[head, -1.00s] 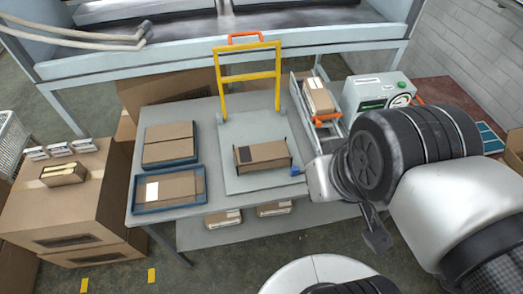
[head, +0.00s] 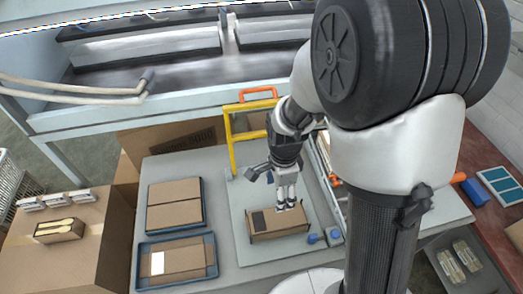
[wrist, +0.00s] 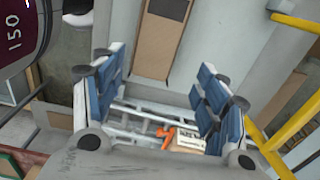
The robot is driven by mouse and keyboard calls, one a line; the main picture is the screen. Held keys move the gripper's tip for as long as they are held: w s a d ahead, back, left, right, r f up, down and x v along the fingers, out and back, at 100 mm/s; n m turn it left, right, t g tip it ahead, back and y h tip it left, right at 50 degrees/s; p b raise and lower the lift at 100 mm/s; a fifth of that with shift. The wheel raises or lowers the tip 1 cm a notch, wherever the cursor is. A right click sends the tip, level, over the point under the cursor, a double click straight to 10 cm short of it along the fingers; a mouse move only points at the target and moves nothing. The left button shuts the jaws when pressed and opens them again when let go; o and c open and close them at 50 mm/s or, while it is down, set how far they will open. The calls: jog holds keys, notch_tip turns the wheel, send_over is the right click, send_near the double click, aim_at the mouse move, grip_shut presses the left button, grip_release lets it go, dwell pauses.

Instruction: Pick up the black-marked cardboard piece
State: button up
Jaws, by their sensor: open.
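The black-marked cardboard piece (head: 262,234) lies in a shallow holder on the grey plate (head: 243,250) of the yellow-framed press. Its dark square is at its left end in the head view. In the wrist view, the cardboard piece (wrist: 158,48) shows beyond the fingers, with its dark mark at the top edge. My gripper (head: 286,202) is over the right part of the piece in the head view and hides some of it. Its blue-padded fingers (wrist: 163,88) are spread apart with nothing held between them. I cannot tell whether they touch the piece.
Two blue trays with cardboard stand left on the table; the front one (head: 143,280) holds a white-marked piece (head: 158,263). The yellow frame (head: 232,155) rises just behind my gripper. A blue knob (head: 314,238) is at the plate's right. Boxes (head: 50,265) stand at far left.

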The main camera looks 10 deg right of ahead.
aim_at(277, 218)
jog(key=o, duration=0.7)
notch_tip(277, 218, down, 12)
jog(key=b, duration=0.3)
jog(key=shift+b, duration=0.4)
jog(key=shift+d+f+b, duration=0.15)
jog(key=shift+f+b, duration=1)
jog(key=shift+f, duration=1.8)
